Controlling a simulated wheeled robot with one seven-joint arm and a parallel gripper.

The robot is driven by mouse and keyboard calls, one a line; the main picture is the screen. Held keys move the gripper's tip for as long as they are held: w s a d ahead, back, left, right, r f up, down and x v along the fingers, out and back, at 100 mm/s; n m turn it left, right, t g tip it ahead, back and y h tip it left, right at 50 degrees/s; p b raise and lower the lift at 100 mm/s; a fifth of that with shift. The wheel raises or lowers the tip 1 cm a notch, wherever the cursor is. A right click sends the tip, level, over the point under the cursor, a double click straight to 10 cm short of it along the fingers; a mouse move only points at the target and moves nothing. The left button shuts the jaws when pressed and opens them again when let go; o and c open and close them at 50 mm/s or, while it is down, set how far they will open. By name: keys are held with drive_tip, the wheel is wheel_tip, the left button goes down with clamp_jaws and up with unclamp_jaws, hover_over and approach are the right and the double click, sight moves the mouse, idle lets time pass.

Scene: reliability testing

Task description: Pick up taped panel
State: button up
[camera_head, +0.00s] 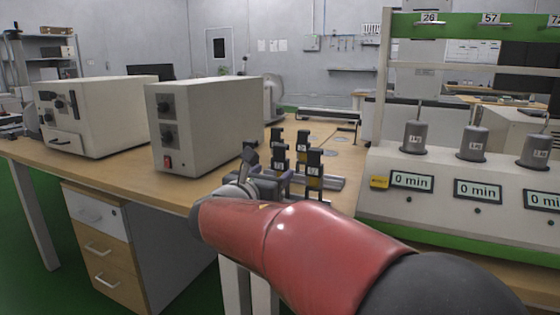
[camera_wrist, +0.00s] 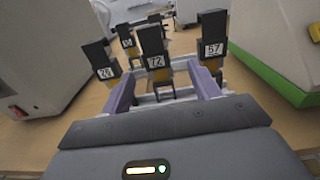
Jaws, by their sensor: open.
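Several upright black panels with white number labels and yellowish lower parts stand in a grey rack (camera_wrist: 172,92) on the wooden bench. In the wrist view, panel 72 (camera_wrist: 151,40) is in the middle, panel 57 (camera_wrist: 212,28) at right, and a panel whose label looks like 26 (camera_wrist: 96,52) at left. A smaller panel (camera_wrist: 125,30) stands behind. I cannot tell which one is the taped panel. My gripper (camera_wrist: 162,92) is open, its purple fingers spread on either side of panel 72, with nothing visibly held. In the head view, my gripper (camera_head: 262,180) is at the rack, partly hidden by my arm.
A beige box with knobs and a red switch (camera_head: 205,128) stands left of the rack, with another beige instrument (camera_head: 100,115) beyond it. At right is a green-framed test station (camera_head: 450,208) with "0 min" displays and grey weights (camera_head: 414,136). Bench space between is narrow.

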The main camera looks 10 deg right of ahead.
sight(279, 163)
drive_tip(key=x, duration=0.7)
drive_tip(key=shift+w+a+r+p, duration=0.15)
drive_tip(key=shift+w+a+p, duration=0.1)
drive_tip(key=shift+p, duration=0.1)
drive_tip(key=c, duration=1.1)
drive_tip(key=shift+c, duration=0.2)
drive_tip(key=shift+r, duration=0.1)
wheel_tip(279, 163, up, 20)
drive_tip(key=p, duration=0.5)
